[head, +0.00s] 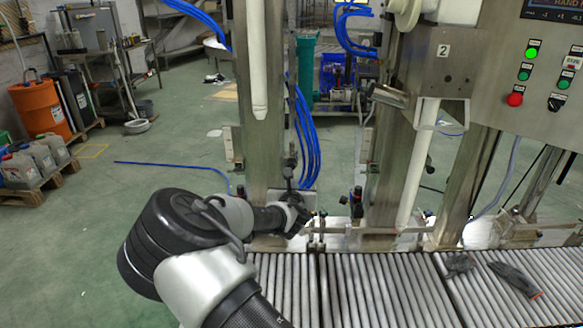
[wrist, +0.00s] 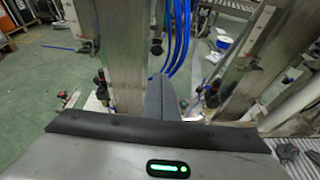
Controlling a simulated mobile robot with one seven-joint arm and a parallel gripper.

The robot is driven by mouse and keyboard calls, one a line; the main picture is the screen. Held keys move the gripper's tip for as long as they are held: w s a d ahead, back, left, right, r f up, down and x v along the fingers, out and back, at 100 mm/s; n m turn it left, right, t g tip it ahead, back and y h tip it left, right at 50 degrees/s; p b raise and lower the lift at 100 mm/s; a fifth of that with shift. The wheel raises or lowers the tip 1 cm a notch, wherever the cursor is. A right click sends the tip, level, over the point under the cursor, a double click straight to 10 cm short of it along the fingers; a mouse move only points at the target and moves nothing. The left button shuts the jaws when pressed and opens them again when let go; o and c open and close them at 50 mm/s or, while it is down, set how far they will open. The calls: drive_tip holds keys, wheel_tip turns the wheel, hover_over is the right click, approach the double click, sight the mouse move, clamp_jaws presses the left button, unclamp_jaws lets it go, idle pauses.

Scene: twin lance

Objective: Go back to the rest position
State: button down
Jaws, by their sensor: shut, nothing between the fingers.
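My arm reaches in from the bottom of the head view toward the steel filling column (head: 262,110). My gripper (head: 298,208) is at the column's lower end, above the back edge of the roller conveyor (head: 350,290). It is small and dark there, and its fingers are hard to make out. In the wrist view my gripper (wrist: 163,92) shows its two grey fingers together, with nothing between them. They point toward the steel column (wrist: 118,60) and the blue hoses (wrist: 180,40). Whether the gripper touches the column cannot be told.
A second column (head: 395,150) and a control panel (head: 540,75) with lit buttons stand to the right. Dark gloves (head: 512,278) lie on the rollers. An orange drum (head: 40,108) and canisters (head: 45,150) stand at left. Green floor is open at left.

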drive_tip(key=s+d+r+m+g+h, duration=0.25)
drive_tip(key=s+d+m+g, duration=0.25)
drive_tip(key=s+d+m, duration=0.75)
drive_tip(key=s+d+r+m+g+y, duration=0.1)
drive_tip(key=s+r+m, duration=0.4)
drive_tip(key=s+m, duration=0.45)
drive_tip(key=s+r+m+g+y, duration=0.1)
drive_tip(key=s+r+m, duration=0.5)
drive_tip(key=s, duration=0.6)
drive_tip(key=s+d+r+m+g+y, duration=0.1)
drive_tip(key=s+r+m+g, duration=0.1)
drive_tip(key=s+r+m, duration=0.65)
wheel_tip(320, 180, up, 20)
drive_tip(key=s+n+p, duration=0.1)
drive_tip(key=s+p, duration=0.1)
drive_tip(key=p, duration=2.1)
drive_tip(key=shift+s+f, duration=0.15)
drive_tip(key=shift+s, duration=0.15)
drive_tip(key=shift+a, duration=0.1)
